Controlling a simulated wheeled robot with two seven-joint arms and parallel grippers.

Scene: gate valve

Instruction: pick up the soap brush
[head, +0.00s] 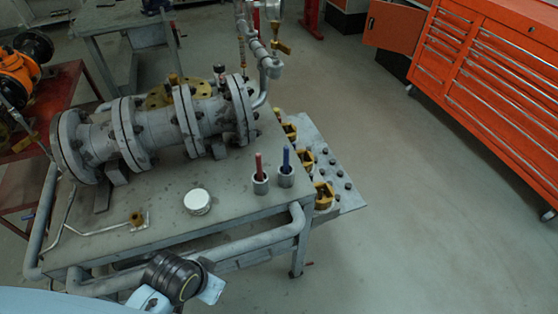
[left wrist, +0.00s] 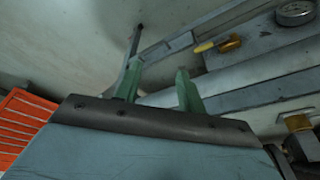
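Two upright handles stand in small grey cups on the grey workbench (head: 235,190): a red handle (head: 259,166) in the left cup (head: 260,184) and a blue handle (head: 286,161) in the right cup (head: 286,177). Their lower ends are hidden in the cups, so I cannot tell which is the soap brush. My left gripper (left wrist: 158,84) shows green fingers spread apart with nothing visibly held between them. Neither handle is recognisable in the left wrist view. Part of my arm shows at the bottom of the head view, in front of the bench. My right gripper is not in view.
A large flanged pipe assembly (head: 150,128) covers the back of the bench. A round white-topped tin (head: 198,201) and a brass fitting (head: 136,218) sit near the front. A pipe rail (head: 250,236) runs along the front edge. An orange tool cabinet (head: 490,75) stands right, beyond open floor.

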